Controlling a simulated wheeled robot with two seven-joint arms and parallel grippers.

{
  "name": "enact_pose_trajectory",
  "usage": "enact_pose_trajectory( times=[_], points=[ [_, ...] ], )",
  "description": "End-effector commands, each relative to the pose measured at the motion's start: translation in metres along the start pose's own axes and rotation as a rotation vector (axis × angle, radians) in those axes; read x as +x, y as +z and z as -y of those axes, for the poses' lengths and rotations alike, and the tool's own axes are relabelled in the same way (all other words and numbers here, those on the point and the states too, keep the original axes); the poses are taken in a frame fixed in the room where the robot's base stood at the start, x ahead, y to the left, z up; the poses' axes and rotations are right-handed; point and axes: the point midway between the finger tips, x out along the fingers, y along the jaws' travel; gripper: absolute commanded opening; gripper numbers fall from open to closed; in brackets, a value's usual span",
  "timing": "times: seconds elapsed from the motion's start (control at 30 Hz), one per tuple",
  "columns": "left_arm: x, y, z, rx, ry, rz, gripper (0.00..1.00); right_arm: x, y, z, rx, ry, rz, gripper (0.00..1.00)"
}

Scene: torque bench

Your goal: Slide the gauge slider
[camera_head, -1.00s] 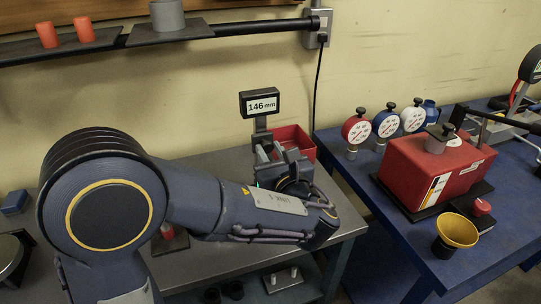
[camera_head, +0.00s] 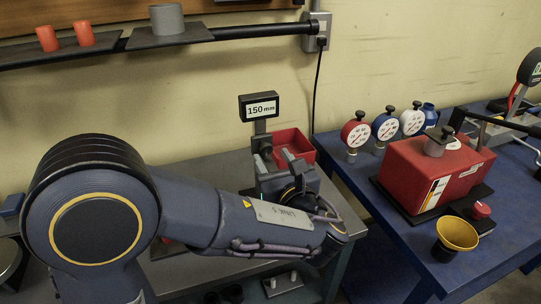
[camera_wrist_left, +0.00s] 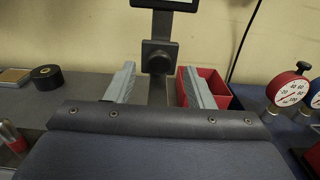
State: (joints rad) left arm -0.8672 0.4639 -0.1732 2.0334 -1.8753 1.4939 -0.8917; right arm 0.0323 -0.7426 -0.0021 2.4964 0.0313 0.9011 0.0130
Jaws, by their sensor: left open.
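The gauge's display (camera_head: 259,107) stands on a post at the back of the grey bench and reads 150 mm. In the left wrist view, the gauge's dark slider block (camera_wrist_left: 158,56) sits on the upright column below the display. My left gripper (camera_head: 270,160) is in front of the gauge, its fingers spread; they also show in the left wrist view (camera_wrist_left: 160,88), one on each side of the column. The block appears beyond the fingertips, and I cannot tell whether anything touches it. My arm hides the lower part of the gauge in the head view. My right gripper is not in view.
A red bin (camera_head: 292,143) stands right beside the gauge. On the blue bench at right are a red box (camera_head: 425,175), several dial gauges (camera_head: 385,126) and a yellow funnel (camera_head: 457,234). A shelf (camera_head: 250,29) runs above. A black roll (camera_wrist_left: 47,77) lies left.

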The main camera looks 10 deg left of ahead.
Motion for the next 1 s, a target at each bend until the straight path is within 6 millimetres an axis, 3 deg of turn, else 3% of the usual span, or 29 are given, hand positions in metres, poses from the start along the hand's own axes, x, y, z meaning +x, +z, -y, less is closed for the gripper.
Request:
enact_pose_trajectory(
  times=[0.1,0.3,1.0],
  points=[
    [-0.023,-0.001,0.001,-0.002,-0.005,0.0,0.48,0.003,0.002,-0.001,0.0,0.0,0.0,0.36],
    [-0.047,-0.001,0.001,-0.001,-0.002,0.0,0.48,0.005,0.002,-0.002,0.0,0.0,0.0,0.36],
    [-0.052,0.0,0.0,0.0,0.0,0.0,0.48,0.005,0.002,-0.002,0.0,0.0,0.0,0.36]
  ],
)
